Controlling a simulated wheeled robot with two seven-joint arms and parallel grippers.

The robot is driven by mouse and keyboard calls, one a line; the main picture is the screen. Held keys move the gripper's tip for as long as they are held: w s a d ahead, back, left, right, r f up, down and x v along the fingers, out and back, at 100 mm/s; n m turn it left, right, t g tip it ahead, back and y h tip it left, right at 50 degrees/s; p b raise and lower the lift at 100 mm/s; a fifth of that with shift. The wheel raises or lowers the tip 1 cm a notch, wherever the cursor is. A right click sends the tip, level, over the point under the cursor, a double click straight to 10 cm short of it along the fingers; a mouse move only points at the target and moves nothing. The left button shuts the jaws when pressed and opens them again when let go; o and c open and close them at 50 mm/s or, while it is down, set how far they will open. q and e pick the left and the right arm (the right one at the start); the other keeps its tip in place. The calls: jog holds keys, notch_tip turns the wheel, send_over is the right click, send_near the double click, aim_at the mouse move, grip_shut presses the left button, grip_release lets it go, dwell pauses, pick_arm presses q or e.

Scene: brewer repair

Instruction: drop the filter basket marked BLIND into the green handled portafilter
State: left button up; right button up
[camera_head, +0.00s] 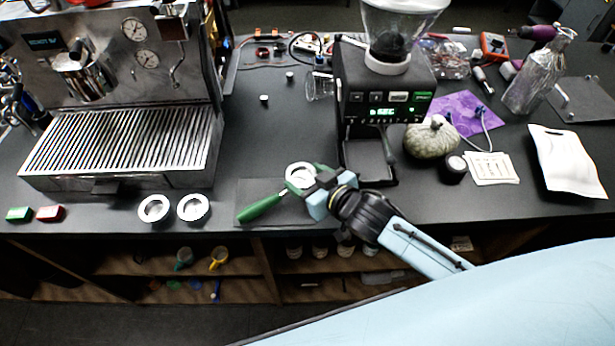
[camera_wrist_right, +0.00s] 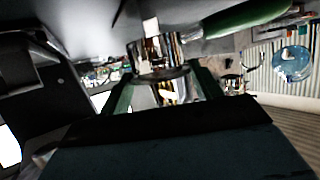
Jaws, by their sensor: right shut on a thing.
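The portafilter's green handle (camera_head: 260,207) points to the lower left on a dark mat. A round, shiny metal basket (camera_head: 299,174) shows at the head end of the handle, covering most of the head. My right gripper (camera_head: 318,177) is at its right side and shut on its rim. In the right wrist view, shiny metal (camera_wrist_right: 165,76) sits between the green fingers, and the green handle also shows (camera_wrist_right: 245,18). I cannot read a BLIND mark, or tell whether the basket is above or inside the head. My left gripper is not in view.
Two metal baskets (camera_head: 153,208) (camera_head: 193,207) lie near the counter's front edge, below the espresso machine (camera_head: 120,150). A black grinder (camera_head: 382,90) stands behind my right gripper. A grey-green pumpkin (camera_head: 431,140) and black puck (camera_head: 454,168) are to the right. The counter left of the grinder is mostly clear.

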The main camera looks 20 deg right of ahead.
jog(key=o, duration=1.3)
notch_tip(320, 180, up, 5)
jog(key=p, duration=0.5)
jog(key=shift+r+p, duration=1)
jog(key=shift+p, duration=0.05)
